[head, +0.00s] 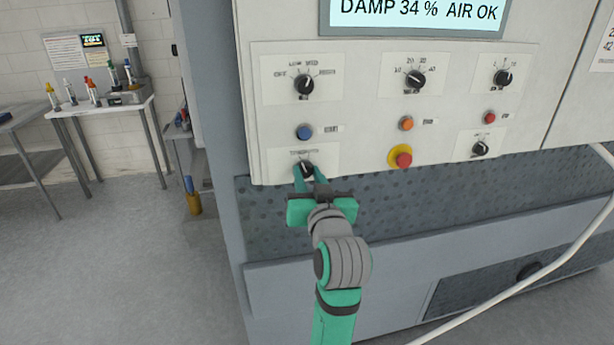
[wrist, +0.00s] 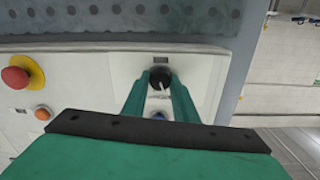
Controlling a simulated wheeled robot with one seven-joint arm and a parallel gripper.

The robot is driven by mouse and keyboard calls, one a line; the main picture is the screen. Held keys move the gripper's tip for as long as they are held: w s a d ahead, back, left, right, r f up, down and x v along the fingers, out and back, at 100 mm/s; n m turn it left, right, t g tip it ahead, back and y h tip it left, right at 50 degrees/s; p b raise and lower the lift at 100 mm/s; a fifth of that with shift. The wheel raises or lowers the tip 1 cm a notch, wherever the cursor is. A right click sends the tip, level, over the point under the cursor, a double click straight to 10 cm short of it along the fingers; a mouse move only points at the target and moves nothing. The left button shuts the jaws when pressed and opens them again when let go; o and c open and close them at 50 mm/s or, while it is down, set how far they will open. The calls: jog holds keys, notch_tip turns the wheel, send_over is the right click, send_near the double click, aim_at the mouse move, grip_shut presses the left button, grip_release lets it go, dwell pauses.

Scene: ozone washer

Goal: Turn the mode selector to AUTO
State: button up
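The control panel (head: 356,125) of the washer has several black knobs. My gripper (head: 307,172) is at the lower left knob (head: 306,168), which has a small label above it that I cannot read. In the wrist view this knob (wrist: 160,78) sits between my two green fingertips, with a white pointer line on its face. The fingertips flank it closely, with no clear gap on either side. I cannot tell whether they press on it. The fingers partly hide the knob in the head view.
A blue button (head: 304,132) is just above the knob. A red emergency button (head: 403,160) on a yellow base is to the right. A display (head: 415,14) reads DAMP 34 % AIR OK. A white hose (head: 520,285) crosses the lower right. A table with bottles (head: 100,105) stands left.

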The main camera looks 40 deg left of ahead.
jog(key=shift+m, duration=0.4)
jog(key=m, duration=0.2)
jog(key=shift+w+d+m, duration=0.1)
jog(key=shift+w+m, duration=0.05)
jog(key=shift+m, duration=0.25)
jog(key=m, duration=0.4)
dwell(0.4)
jog(key=o, duration=1.1)
jog(key=shift+c, duration=0.2)
